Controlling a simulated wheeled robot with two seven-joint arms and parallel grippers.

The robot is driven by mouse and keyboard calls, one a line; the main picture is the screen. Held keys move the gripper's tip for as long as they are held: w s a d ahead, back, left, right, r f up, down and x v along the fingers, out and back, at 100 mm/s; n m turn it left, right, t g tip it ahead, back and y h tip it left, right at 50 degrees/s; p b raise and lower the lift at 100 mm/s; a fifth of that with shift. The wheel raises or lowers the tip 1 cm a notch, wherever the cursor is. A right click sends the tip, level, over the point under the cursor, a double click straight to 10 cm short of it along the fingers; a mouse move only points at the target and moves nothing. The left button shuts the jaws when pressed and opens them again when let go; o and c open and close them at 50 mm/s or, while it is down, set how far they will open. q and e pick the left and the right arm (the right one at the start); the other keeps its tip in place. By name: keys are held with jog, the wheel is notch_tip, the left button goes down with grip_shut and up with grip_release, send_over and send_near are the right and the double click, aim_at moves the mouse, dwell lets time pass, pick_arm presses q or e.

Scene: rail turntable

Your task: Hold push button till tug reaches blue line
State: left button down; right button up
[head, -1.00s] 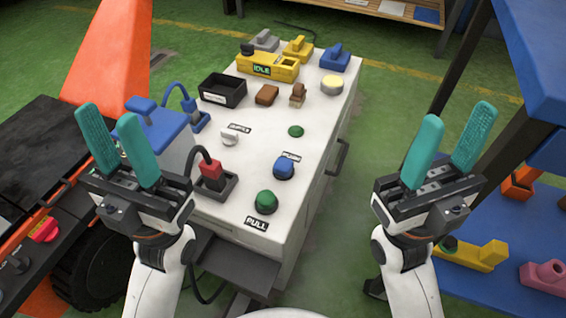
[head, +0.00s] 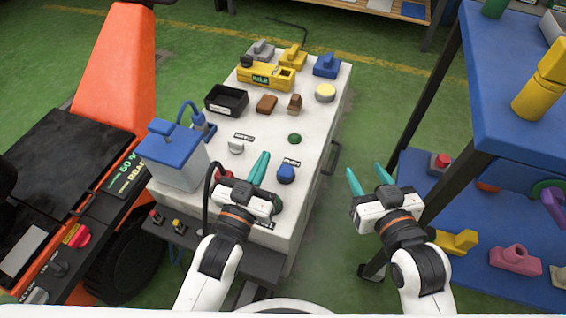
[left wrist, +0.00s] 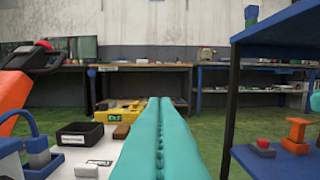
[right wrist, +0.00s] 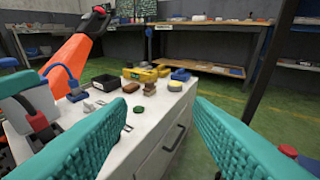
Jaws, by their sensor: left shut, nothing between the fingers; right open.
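The blue push button (head: 286,174), with a PUSH label (head: 291,162) above it, sits on the white cabinet top (head: 318,140). My left gripper (head: 261,168) is shut and empty, held over the cabinet just left of the button; I see no contact. Its closed teal fingers fill the middle of the left wrist view (left wrist: 158,110). My right gripper (head: 366,178) is open and empty, to the right of the cabinet. An orange machine (head: 115,65) stands at the left; I cannot tell whether it is the tug. I make out no blue line.
A grey knob (head: 236,147) and a green button (head: 295,138) are nearby on the cabinet. A yellow box (head: 265,76) has a small lit display, hard to read. A blue-lidded container (head: 173,150) stands left. A blue shelf unit (head: 500,110) bounds the right side.

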aim_at(286, 172)
pick_arm(q)
notch_tip(286, 172, down, 7)
jog(key=s+g+y+p, duration=0.1)
jog(key=s+g+p, duration=0.1)
jog(key=g, duration=0.1)
jog(key=shift+d+g+y, duration=0.3)
jog(key=shift+d+g, duration=0.1)
jog(key=shift+d, duration=0.05)
pick_arm(e)
jog(key=s+d+f+g+h, duration=0.1)
jog(key=s+d+f+g, duration=0.1)
jog(key=s+f+g, duration=0.3)
jog(key=shift+s+f+h, duration=0.3)
jog(key=shift+s+f, duration=0.1)
jog(key=shift+s, duration=0.15)
